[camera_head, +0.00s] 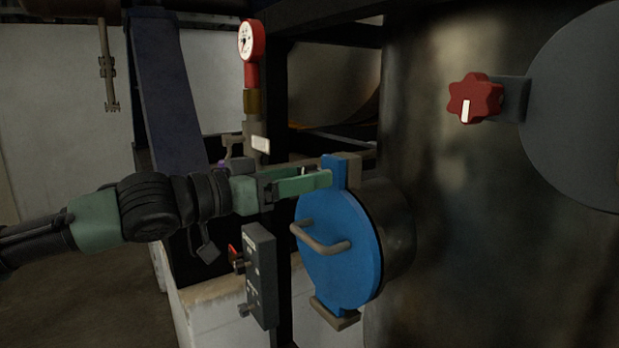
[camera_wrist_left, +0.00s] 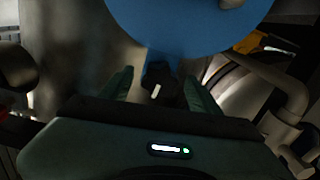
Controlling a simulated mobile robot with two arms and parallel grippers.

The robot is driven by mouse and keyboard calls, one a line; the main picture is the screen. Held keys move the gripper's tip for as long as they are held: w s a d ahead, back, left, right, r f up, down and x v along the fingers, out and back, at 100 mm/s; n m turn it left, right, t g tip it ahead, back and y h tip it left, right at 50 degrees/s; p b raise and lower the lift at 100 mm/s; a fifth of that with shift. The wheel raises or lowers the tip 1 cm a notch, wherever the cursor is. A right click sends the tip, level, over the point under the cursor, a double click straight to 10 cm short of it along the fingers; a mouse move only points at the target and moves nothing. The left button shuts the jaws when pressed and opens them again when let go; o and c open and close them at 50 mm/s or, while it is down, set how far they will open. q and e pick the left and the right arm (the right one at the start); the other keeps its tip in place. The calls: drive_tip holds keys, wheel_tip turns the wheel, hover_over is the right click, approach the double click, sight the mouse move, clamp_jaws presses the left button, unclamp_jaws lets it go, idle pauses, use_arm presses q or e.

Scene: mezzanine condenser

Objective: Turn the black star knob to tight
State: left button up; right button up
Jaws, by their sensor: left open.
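The black star knob (camera_wrist_left: 169,90) shows in the left wrist view as a small dark shape with a pale mark, in front of a blue tab. The tab belongs to a round blue door (camera_head: 335,248) with a bar handle. My left gripper (camera_head: 322,178) is level with the top of this door in the head view and mostly hides the knob there. In the left wrist view, the fingers of my left gripper (camera_wrist_left: 160,80) are open, one on each side of the knob; contact cannot be told. My right gripper is out of view.
A red star knob (camera_head: 474,98) with a white mark sits on a bracket at the upper right. A red gauge (camera_head: 250,42) on a pipe rises behind my left arm. A grey switch box (camera_head: 260,275) stands below my left gripper, left of the door.

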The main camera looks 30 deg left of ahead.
use_arm(q)
drive_tip(key=shift+x, duration=0.95)
drive_tip(key=shift+r, duration=0.1)
drive_tip(key=shift+s, duration=0.15)
clamp_jaws()
